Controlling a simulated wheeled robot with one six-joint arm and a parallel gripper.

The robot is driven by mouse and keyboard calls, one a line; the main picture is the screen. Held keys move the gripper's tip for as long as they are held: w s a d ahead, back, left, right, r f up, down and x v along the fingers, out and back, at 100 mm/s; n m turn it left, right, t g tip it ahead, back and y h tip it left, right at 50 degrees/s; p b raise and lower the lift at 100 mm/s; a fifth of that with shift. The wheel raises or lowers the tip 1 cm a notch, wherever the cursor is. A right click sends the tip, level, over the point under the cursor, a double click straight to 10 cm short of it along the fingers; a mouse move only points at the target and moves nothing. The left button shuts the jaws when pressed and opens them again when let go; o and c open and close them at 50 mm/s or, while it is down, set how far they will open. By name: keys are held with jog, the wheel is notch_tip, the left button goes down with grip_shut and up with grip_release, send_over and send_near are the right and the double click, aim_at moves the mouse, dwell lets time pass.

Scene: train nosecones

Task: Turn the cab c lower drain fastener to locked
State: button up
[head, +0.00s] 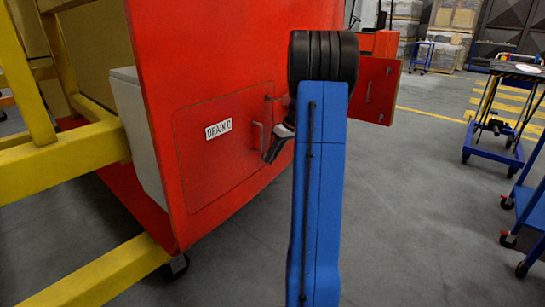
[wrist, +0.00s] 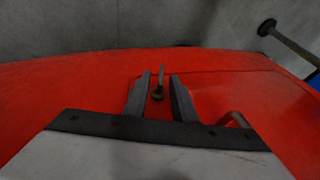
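The red drain C panel (head: 225,145) is closed on the red nosecone, with a white "DRAIN C" label (head: 218,129) and a grey handle (head: 258,136). A small metal fastener (wrist: 158,90) shows in the wrist view between the two dark fingers of my gripper (wrist: 160,80). The fingers are apart, with a gap visible on each side of it. In the head view my gripper (head: 274,148) is at the panel's right edge, just right of the handle, and hides the fastener there. Another fastener (head: 268,98) sits near the panel's upper right corner.
A red flap with a handle (head: 376,92) stands out behind my arm on the right. Yellow frame beams (head: 70,155) stand at left. Blue carts (head: 492,138) are at right. The grey floor (head: 420,220) between is clear.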

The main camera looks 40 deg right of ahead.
jog(key=v, duration=0.7)
jog(key=shift+r, duration=0.25)
jog(key=shift+s+d, duration=0.1)
jog(key=shift+s, duration=0.1)
jog(key=s+d+f+m+t, duration=0.1)
jog(key=s+f+t, duration=0.1)
jog(key=s+t, duration=0.9)
jog(key=shift+g, duration=0.9)
jog(key=x, duration=1.5)
jog(key=shift+w+f, duration=0.15)
jog(key=shift+f, duration=0.1)
jog(key=shift+c, duration=0.7)
